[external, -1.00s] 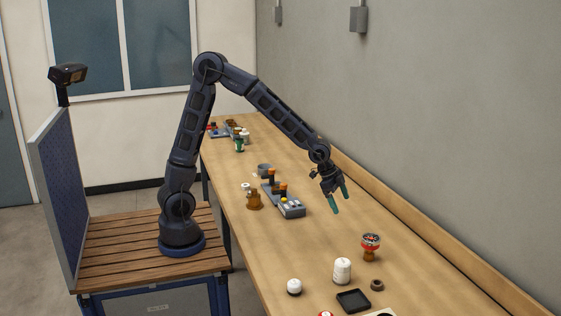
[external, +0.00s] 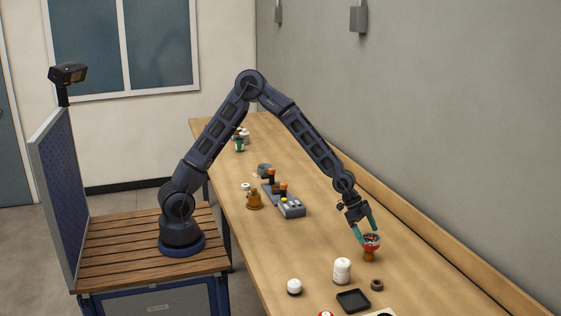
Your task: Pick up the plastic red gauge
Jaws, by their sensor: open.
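The red gauge (external: 371,242) stands upright on the table, with a dark dial face on top and an orange-brown lower part. My gripper (external: 366,233) is open, with its teal fingers pointing down at the gauge. One finger is at the left of the gauge's top and the other is behind it at the upper right. The fingers overlap the gauge's top in the picture, and I cannot tell whether they touch it.
A white cylinder (external: 342,271) stands just left of the gauge. A dark ring (external: 377,285), a black tray (external: 353,301) and a white round piece (external: 294,287) lie nearer the front. The wall runs along the right.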

